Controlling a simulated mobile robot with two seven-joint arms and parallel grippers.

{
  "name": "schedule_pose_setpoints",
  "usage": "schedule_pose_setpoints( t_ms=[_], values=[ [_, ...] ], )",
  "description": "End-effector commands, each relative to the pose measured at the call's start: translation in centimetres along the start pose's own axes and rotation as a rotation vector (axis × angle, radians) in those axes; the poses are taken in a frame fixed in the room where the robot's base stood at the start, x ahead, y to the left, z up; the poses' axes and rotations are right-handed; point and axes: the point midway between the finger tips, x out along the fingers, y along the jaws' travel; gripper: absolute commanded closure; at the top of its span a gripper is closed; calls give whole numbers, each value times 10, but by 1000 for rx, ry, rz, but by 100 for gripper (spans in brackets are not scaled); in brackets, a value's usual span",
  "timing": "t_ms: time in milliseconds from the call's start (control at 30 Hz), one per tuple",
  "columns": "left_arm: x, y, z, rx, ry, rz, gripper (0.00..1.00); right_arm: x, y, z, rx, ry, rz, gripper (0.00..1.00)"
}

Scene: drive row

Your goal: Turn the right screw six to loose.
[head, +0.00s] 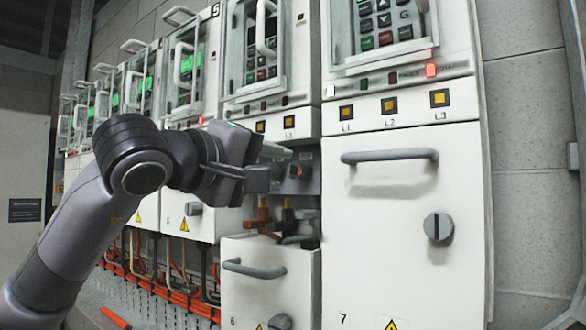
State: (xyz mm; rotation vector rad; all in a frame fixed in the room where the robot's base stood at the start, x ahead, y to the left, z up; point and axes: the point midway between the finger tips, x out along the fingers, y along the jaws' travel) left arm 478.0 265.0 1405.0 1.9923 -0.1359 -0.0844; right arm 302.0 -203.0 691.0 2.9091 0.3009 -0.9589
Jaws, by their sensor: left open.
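Cabinet six (231,318) is left of cabinet seven. Its lower front panel (250,290) sits low, leaving a bay open above it. In the bay are a dark block with a red spot (296,171) and brown-orange and dark fittings (288,216). I cannot pick out the right screw for certain; the fittings are small and my gripper covers part of the bay. My left gripper (277,167) reaches in from the left in front of the bay. Its fingers are apart with nothing seen between them. My right gripper is not in view.
Cabinet seven (385,250) stands closed at right, with a grey bar handle (390,156) and a round knob (438,227) sticking out. Panel six has its own handle (254,268). More cabinets (185,65) run back left, with orange cables (180,295) below. A grey wall is at right.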

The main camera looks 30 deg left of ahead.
Motion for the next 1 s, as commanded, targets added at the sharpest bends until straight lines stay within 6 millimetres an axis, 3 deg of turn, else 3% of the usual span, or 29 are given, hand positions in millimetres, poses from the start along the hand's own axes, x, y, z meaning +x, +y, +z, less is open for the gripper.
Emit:
schedule_pose_setpoints(
  t_ms=[300, 667, 767, 800, 1000],
  values=[
    [46, 1, 1, -2, -5, -2, 58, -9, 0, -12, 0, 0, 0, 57],
    [54, 0, 2, -2, -5, 0, 58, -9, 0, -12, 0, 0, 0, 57],
    [54, 0, 2, -2, -5, 0, 84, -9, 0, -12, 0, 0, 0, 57],
    [54, 0, 2, -2, -5, 0, 97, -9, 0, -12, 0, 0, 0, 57],
    [54, -1, 2, -6, -5, 0, 99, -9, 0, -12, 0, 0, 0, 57]
  ],
)
